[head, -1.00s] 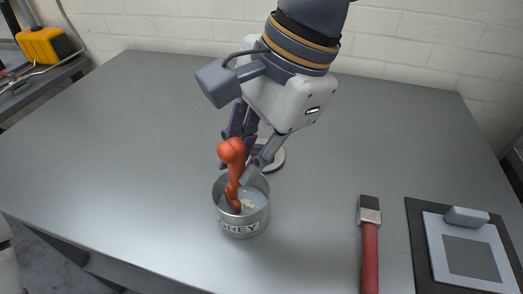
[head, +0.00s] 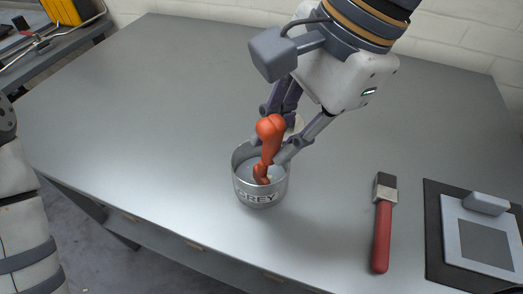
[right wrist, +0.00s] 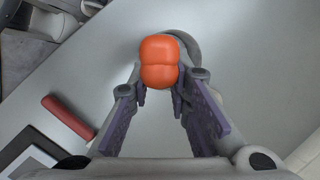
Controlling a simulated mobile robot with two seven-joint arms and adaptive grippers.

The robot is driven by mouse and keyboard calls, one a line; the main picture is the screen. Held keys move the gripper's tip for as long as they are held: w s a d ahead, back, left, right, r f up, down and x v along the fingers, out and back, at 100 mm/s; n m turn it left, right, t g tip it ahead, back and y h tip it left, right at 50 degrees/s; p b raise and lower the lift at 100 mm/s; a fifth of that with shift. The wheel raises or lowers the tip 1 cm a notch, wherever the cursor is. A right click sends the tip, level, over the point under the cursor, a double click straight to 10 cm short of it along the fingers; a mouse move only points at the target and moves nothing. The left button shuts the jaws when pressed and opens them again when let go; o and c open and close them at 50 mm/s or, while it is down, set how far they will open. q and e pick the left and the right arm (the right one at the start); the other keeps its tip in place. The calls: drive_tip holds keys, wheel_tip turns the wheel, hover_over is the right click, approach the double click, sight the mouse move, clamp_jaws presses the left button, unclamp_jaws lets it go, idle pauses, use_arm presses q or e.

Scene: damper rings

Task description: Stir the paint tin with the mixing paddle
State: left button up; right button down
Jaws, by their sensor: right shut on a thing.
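The paint tin (head: 262,194) is an open metal can, labelled GREY, upright on the table in the head view. It holds pale paint. The orange-red mixing paddle (head: 269,130) stands tilted in it, its top leaning slightly right and its lower end inside. My right gripper (head: 275,149) is shut on the paddle just above the tin's rim. In the right wrist view, the paddle's rounded top (right wrist: 159,61) shows between the fingers and hides its lower part. My left gripper is out of view; only part of my left arm shows at the left edge.
A red-handled brush (head: 383,228) lies to the right of the tin. Beyond it is a dark mat (head: 437,235) with a grey block-handled plate (head: 482,247). The table's left side is clear.

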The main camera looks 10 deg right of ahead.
drive_tip(key=shift+w+a, duration=0.55)
drive_tip(key=shift+w, duration=0.05)
drive_tip(key=shift+s+d, duration=0.1)
drive_tip(key=shift+s, duration=0.2)
drive_tip(key=shift+s+d, duration=0.35)
drive_tip(key=shift+d, duration=0.3)
drive_tip(key=shift+w+r, duration=0.35)
drive_tip(key=shift+w, duration=0.55)
wheel_tip(320, 180, up, 9)
